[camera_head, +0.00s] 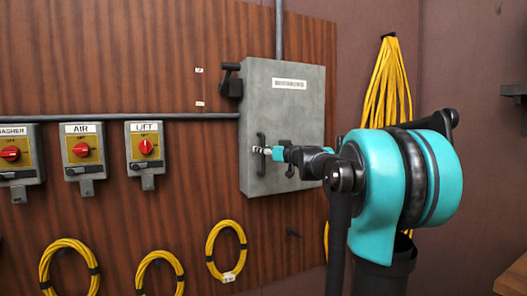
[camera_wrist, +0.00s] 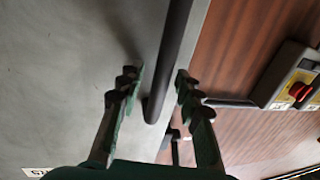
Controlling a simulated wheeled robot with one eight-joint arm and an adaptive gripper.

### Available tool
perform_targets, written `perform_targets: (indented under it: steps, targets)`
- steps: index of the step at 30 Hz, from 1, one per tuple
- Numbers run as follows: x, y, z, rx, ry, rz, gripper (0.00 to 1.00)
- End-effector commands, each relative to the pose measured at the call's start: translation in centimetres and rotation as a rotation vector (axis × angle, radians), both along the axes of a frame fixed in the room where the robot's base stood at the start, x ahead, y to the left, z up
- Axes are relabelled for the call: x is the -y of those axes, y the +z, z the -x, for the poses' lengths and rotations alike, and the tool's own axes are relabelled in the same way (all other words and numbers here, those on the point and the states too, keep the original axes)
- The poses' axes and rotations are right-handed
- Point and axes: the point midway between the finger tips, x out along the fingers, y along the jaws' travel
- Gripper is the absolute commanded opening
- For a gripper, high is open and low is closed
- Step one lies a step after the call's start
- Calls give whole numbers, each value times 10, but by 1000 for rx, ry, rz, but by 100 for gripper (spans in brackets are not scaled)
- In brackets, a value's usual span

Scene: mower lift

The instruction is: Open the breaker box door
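The grey breaker box (camera_head: 305,115) hangs on the wood-panelled wall, with a white label high on its front. Its door looks closed. A dark vertical handle (camera_head: 261,165) stands near the door's left edge. My gripper (camera_head: 267,151) is at the handle. In the wrist view the handle (camera_wrist: 174,45) is a dark bar running between the two fingers of my gripper (camera_wrist: 157,77). The fingers are apart, one on each side of the bar, with gaps visible. No firm hold on the bar shows. The grey door (camera_wrist: 65,75) lies behind it.
A black lever (camera_head: 231,80) sticks out at the box's upper left side. AIR (camera_head: 83,150) and LIFT (camera_head: 146,147) switches with red knobs are left of the box. A yellow cable coil (camera_head: 226,250) hangs below, and a yellow cable bundle (camera_head: 388,85) hangs to the right.

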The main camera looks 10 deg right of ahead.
Motion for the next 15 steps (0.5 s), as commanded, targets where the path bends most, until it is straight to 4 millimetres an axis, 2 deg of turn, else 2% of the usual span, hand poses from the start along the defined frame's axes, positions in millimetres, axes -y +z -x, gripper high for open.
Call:
perform_targets:
  steps: [3, 11, 12, 15]
  targets:
    - [0, 0, 0, 0, 0, 0, 35]
    - [0, 0, 0, 0, 0, 0, 3]
    - [0, 0, 0, 0, 0, 0, 0]
    - [0, 0, 0, 0, 0, 0, 0]
